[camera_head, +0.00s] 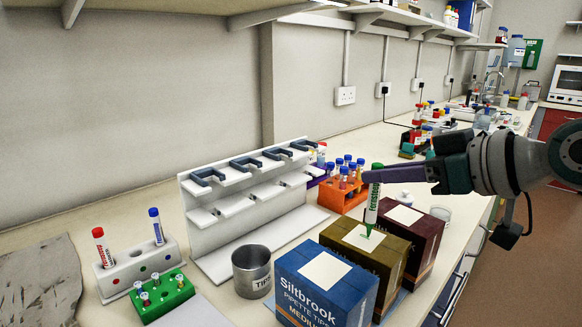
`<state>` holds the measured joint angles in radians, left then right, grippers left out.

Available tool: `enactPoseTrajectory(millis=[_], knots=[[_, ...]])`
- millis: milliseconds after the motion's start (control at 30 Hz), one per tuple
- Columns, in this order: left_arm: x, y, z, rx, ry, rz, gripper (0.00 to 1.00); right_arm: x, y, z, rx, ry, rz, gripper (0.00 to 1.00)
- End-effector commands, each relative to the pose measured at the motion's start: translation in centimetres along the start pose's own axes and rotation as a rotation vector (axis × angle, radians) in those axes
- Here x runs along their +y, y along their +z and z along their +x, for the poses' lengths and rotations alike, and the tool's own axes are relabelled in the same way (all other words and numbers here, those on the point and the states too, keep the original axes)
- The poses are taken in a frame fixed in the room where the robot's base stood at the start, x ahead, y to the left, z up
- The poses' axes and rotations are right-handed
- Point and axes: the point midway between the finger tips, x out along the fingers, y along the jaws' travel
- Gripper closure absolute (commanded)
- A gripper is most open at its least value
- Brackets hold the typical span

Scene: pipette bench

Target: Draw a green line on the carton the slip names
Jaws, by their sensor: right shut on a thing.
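My right gripper (374,178) is shut on an upright green marker (371,208), its tip pointing down. The tip is at or just above the white label (362,238) on top of the olive-brown carton (395,262). I cannot tell whether it touches or whether a line is there. A blue carton (325,299) marked Siltbrook stands in front with a blank white label. No readable slip shows. My left gripper is out of view.
A white stand (135,272) holds a red and a blue marker. A green rack (165,302), a metal cup (251,275) and a white pipette stand (230,227) are left of the cartons. An orange tube rack (340,198) stands behind. A shelf (420,24) overhangs the back.

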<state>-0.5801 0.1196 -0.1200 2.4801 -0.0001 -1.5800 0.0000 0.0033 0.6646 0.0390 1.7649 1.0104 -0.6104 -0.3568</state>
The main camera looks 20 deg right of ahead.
Motion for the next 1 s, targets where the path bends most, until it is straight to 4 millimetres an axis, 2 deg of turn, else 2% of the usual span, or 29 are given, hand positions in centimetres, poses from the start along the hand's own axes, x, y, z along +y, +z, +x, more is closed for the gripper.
enactPoseTrajectory(millis=[367,833,1000], knots=[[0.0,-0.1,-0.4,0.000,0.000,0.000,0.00,0.0,-0.5,-0.2,0.002,0.000,-0.001,1.00],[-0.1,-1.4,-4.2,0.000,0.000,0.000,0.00,0.0,-4.3,-1.8,0.002,0.001,-0.002,1.00],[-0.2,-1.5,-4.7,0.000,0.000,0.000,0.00,0.0,-4.8,-2.0,0.002,0.001,-0.001,1.00]])
